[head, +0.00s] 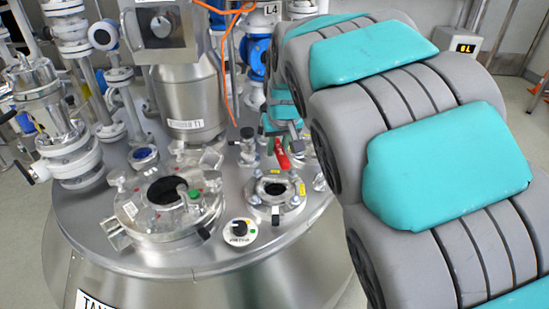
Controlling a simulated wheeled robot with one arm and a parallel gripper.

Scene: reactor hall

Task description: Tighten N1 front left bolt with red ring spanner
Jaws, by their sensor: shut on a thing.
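My arm comes in from the right, and my gripper (287,129) is small and far off, partly hidden by the arm's links. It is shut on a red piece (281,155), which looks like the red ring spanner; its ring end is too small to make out. The red piece is just above and behind a small round flanged nozzle (272,190) with yellow tags on the vessel top. I cannot read an N1 label, so I cannot tell which nozzle is N1. Its front left bolt cannot be clearly picked out, nor can I tell whether the spanner touches a bolt.
A larger round hatch (165,196) with clamps stands left of the small nozzle on the steel vessel lid (190,255). A round dial (239,232) sits in front. A steel column (187,95), an orange cable (228,60) and white flanged pipes (70,145) rise behind and left.

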